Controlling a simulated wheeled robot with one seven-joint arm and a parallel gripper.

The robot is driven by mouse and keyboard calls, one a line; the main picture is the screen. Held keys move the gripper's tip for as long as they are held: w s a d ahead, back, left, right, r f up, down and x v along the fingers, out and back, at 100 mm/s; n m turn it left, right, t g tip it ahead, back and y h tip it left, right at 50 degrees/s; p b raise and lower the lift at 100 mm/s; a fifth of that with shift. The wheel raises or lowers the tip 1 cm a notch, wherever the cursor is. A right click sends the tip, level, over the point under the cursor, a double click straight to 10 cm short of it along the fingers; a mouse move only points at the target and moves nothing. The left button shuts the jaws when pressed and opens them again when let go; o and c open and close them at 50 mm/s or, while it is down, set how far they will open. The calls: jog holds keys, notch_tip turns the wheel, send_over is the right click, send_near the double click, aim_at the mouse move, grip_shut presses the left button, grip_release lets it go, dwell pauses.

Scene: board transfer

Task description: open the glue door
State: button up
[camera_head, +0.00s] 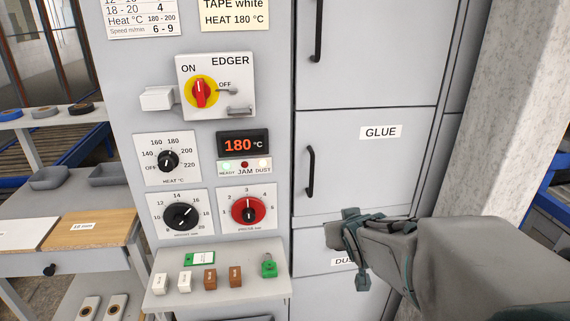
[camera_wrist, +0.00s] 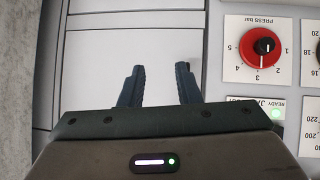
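The glue door (camera_head: 360,185) is a light grey panel with a "GLUE" label (camera_head: 380,132) and a vertical black bar handle (camera_head: 310,171) near its left edge. It looks shut, flush with the panels around it. My gripper (camera_head: 350,232) is in front of the lower edge of this door, below and right of the handle, and partly covers the "DUST" label below. In the wrist view my gripper (camera_wrist: 160,84) has its two dark fingers apart with nothing between them, facing plain grey panel.
Left of the door is the control panel with the red edger switch (camera_head: 200,92), dials and a 180 °C display (camera_head: 242,145). Another handled door (camera_head: 365,50) is above. A pale pillar (camera_head: 500,110) stands at right.

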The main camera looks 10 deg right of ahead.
aim_at(313, 174)
jog(key=w+a+t+y, duration=0.1)
jog(key=w+t, duration=0.1)
jog(key=w, duration=0.4)
jog(key=w+a+r+n+t+y, duration=0.1)
jog(key=w+t+y, duration=0.1)
jog(key=w, duration=0.5)
jog(key=w+a+r+n+t+y+b, duration=0.1)
jog(key=w+t+y, duration=0.1)
jog(key=w, duration=0.4)
jog(key=shift+w+r+t, duration=0.15)
jog(key=shift+w+t, duration=0.25)
jog(key=shift+t, duration=0.1)
grip_shut()
